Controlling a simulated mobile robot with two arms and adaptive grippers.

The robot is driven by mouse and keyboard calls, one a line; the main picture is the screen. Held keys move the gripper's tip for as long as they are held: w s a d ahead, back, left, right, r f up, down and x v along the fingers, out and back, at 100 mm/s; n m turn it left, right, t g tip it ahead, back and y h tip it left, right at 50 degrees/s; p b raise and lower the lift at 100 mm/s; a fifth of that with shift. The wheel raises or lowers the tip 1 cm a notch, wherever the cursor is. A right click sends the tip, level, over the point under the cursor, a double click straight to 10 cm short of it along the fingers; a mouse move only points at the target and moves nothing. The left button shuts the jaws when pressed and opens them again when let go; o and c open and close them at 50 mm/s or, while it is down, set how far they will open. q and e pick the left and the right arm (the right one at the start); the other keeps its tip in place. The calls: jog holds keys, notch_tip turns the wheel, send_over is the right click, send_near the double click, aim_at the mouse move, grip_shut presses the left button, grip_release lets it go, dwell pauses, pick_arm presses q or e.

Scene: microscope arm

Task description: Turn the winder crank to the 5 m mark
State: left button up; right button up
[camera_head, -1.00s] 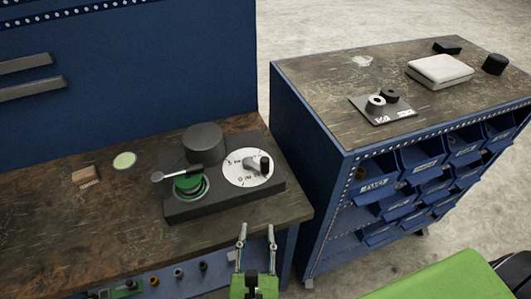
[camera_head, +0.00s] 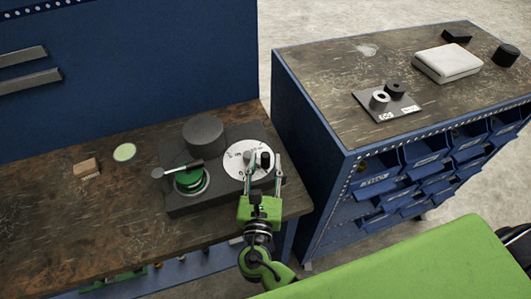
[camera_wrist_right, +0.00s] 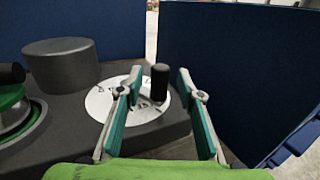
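The winder is a dark grey block (camera_head: 215,198) near the right front of the wooden bench. On its right end is a white dial (camera_head: 234,169) with dark marks; which mark the crank points at is too small to read. The crank's upright black knob (camera_head: 265,158) stands at the dial's right side and also shows in the right wrist view (camera_wrist_right: 160,83). My right gripper (camera_head: 265,168) is open over the dial. In the right wrist view its teal-padded fingers (camera_wrist_right: 158,90) stand on either side of the knob, with gaps visible. My left gripper is out of view.
A green spool (camera_head: 189,184) with a dark-handled lever (camera_head: 180,168) and a grey cylinder (camera_head: 204,135) are on the winder's left part. A blue bin cabinet (camera_head: 330,180) stands close on the right. The bench left of the winder is mostly clear.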

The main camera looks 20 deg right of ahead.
jog(key=shift+x, duration=1.1)
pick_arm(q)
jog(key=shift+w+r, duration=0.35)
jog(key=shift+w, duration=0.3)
pick_arm(e)
grip_shut()
pick_arm(q)
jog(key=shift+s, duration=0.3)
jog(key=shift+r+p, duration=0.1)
jog(key=shift+p, duration=0.2)
